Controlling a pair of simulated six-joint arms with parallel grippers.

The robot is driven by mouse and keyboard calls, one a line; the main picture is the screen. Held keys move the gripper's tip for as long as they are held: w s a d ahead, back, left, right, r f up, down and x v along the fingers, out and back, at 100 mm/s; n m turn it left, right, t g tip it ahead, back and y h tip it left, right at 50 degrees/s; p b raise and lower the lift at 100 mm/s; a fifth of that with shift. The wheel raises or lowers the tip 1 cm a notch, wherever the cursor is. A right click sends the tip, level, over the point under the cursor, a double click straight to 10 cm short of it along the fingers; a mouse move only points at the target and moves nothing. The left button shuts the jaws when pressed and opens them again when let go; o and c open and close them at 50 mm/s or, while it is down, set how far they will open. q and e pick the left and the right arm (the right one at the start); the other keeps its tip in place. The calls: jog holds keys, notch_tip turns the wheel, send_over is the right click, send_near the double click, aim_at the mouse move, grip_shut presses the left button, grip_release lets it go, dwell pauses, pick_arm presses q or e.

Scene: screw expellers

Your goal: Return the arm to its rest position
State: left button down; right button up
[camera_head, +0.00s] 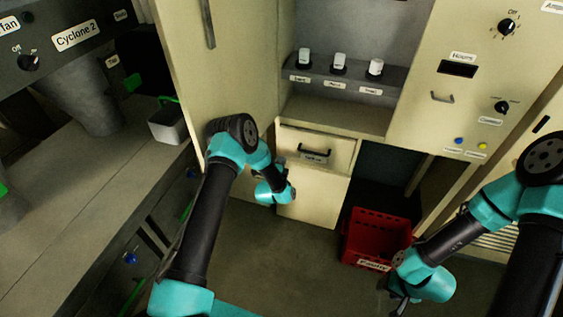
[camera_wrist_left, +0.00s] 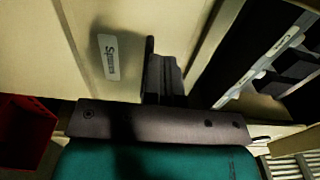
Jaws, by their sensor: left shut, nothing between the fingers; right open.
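My left arm reaches up from the lower left in the head view and bends down at its elbow. Its gripper (camera_head: 286,194) hangs in front of the pale lower cabinet panel (camera_head: 318,197), below the drawer. In the left wrist view the fingers (camera_wrist_left: 162,78) are together with nothing between them, in front of a pale panel. I cannot tell whether they touch it. My right arm comes in from the right edge, and its gripper (camera_head: 398,297) points down near the bottom, right of centre. It is open, with its fingers dark and hard to see.
A red crate (camera_head: 378,236) stands on the floor between the arms; it also shows in the left wrist view (camera_wrist_left: 22,128). A closed drawer (camera_head: 338,147) sits above the panel. An open cabinet door (camera_head: 222,62) stands behind my left elbow. The floor in front is clear.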

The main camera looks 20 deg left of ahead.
aim_at(290, 140)
pick_arm(q)
jog(key=shift+w, duration=0.1)
dwell(0.4)
jog(key=shift+w+a, duration=0.1)
jog(key=shift+w, duration=5.8)
jog(key=c, duration=1.8)
grip_release()
